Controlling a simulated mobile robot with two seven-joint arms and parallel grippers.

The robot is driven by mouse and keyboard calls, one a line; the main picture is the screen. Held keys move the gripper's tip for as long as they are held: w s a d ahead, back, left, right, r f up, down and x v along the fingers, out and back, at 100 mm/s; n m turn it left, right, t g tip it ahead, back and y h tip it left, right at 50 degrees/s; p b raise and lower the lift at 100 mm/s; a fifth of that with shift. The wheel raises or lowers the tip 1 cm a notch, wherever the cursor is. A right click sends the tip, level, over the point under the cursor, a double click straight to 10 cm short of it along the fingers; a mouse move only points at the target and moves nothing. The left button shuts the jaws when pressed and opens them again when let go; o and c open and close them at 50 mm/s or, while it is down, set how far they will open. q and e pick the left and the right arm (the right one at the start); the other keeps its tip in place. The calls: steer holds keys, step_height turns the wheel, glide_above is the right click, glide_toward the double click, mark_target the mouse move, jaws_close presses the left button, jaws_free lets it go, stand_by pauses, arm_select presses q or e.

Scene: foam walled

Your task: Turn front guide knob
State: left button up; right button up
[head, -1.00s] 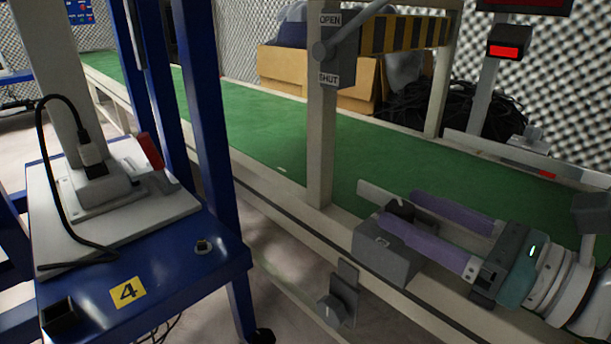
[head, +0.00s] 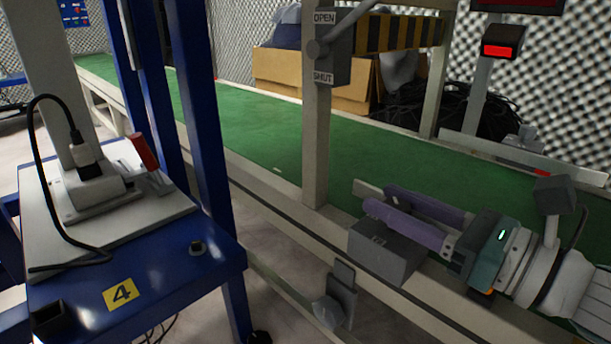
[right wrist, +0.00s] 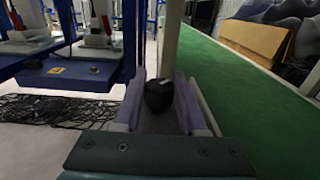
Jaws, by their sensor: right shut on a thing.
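The front guide knob (right wrist: 159,94) is a dark, rounded knob between the two purple fingers of my right gripper in the right wrist view. My right gripper (head: 374,198) is shut on it, with the fingers reaching in from the right above the conveyor's near rail. In the head view the fingers hide the knob. A grey box (head: 385,252) on the near rail lies just below the fingers. A pale guide bar end (head: 367,188) shows just beyond the fingertips. My left gripper is not in view.
The green conveyor belt (head: 260,150) is clear beyond the fingers. A cream post (head: 316,150) with an OPEN/SHUT lever box (head: 333,48) stands left of the gripper. A lower bracket with a grey knob (head: 328,312) hangs below the rail. A blue workstation (head: 170,275) stands at left.

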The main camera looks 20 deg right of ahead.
mark_target(398, 204)
jaws_close()
steer(key=n+g+y+b, duration=0.1)
steer(key=b, duration=0.1)
steer(key=n+g+y+b, duration=0.1)
steer(key=y+b, duration=0.1)
steer(key=n+g+y+b, duration=0.1)
steer(key=n+y, duration=0.1)
steer(key=shift+d+f+b, duration=0.1)
steer(key=shift+f+b, duration=0.2)
steer(key=shift+b, duration=0.1)
steer(key=shift+r+n+g+y, duration=0.2)
steer(key=shift+n+g+y, duration=0.1)
steer(key=shift+g+y, duration=0.15)
steer(key=shift+r, duration=0.1)
steer(key=o, duration=0.9)
jaws_free()
steer(key=shift+r+p, duration=5.7)
steer(key=shift+r, duration=4.3)
